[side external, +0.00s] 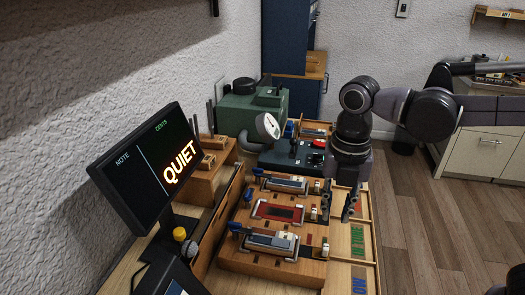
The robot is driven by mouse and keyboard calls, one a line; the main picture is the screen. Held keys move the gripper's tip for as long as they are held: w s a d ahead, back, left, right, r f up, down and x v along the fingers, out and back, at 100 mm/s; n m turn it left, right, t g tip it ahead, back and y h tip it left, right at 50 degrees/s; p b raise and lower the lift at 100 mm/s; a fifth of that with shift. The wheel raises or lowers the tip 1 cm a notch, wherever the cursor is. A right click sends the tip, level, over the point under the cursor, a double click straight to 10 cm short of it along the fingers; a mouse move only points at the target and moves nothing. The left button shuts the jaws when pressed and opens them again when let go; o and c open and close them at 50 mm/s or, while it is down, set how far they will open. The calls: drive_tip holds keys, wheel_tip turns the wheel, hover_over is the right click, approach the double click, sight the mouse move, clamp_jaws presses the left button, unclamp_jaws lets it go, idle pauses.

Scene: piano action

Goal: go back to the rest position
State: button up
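My gripper (338,200) points down over the right side of the wooden workbench. Its two dark fingers are spread apart and nothing shows between them. It hangs beside the right edge of a wooden board (258,262) that carries several clamped fixtures. Whether the fingertips touch anything below cannot be told from this angle. A fixture with a red frame (268,210) sits in the middle of the board, left of my gripper.
A monitor (150,165) reading "QUIET" stands at the left. A round dial gauge (267,126) and a green machine (240,110) stand at the back. Marked wooden trays (343,240) line the bench's right edge. Open floor (425,240) lies further right.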

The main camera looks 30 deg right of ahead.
drive_tip(key=shift+r, duration=0.45)
drive_tip(key=d+f+m+t, duration=0.2)
drive_tip(key=d+m, duration=0.4)
drive_tip(key=m, duration=0.7)
drive_tip(key=s+d+f+m+t, duration=0.1)
drive_tip(key=d+m+t, duration=0.4)
drive_tip(key=m, duration=0.9)
drive_tip(key=shift+d+f, duration=0.45)
drive_tip(key=shift+d, duration=0.15)
